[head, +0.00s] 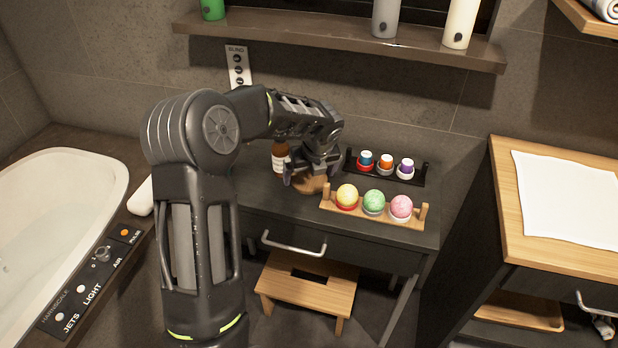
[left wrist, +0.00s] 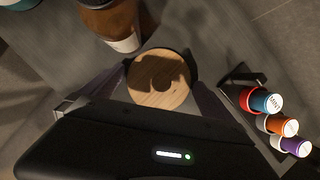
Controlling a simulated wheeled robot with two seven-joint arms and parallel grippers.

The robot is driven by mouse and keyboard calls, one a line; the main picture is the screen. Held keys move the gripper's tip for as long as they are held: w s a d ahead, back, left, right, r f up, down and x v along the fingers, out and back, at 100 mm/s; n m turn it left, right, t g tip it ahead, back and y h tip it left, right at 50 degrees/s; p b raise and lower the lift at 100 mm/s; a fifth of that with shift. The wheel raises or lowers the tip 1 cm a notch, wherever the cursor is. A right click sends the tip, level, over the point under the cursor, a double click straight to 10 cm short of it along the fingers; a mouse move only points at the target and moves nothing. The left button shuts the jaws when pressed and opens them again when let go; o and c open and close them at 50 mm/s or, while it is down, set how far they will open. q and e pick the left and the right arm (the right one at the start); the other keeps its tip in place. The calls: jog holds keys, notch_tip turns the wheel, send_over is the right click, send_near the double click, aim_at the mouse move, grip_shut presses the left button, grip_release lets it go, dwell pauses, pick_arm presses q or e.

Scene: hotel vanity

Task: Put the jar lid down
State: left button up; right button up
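The jar lid (left wrist: 160,78) is a round, light wooden disc. In the left wrist view it sits between the fingers of my left gripper (left wrist: 161,88), which touch it on both sides. In the head view my left gripper (head: 312,172) is low over the dark vanity top, with the lid (head: 310,185) partly hidden beneath it. I cannot tell whether the lid touches the surface. An amber bottle (head: 280,157) with a white label stands close by the gripper; it also shows in the left wrist view (left wrist: 110,18). My right gripper is not in view.
A wooden rack (head: 370,212) with yellow, green and pink balls stands just right of the gripper. Behind it a black rack (head: 424,178) holds small capped containers. A wall shelf (head: 345,36) hangs above. A bathtub (head: 60,215) is at left.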

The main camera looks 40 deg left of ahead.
pick_arm(q)
jog(key=c, duration=1.2)
notch_tip(320, 180, up, 18)
jog(key=p, duration=0.2)
dwell(0.3)
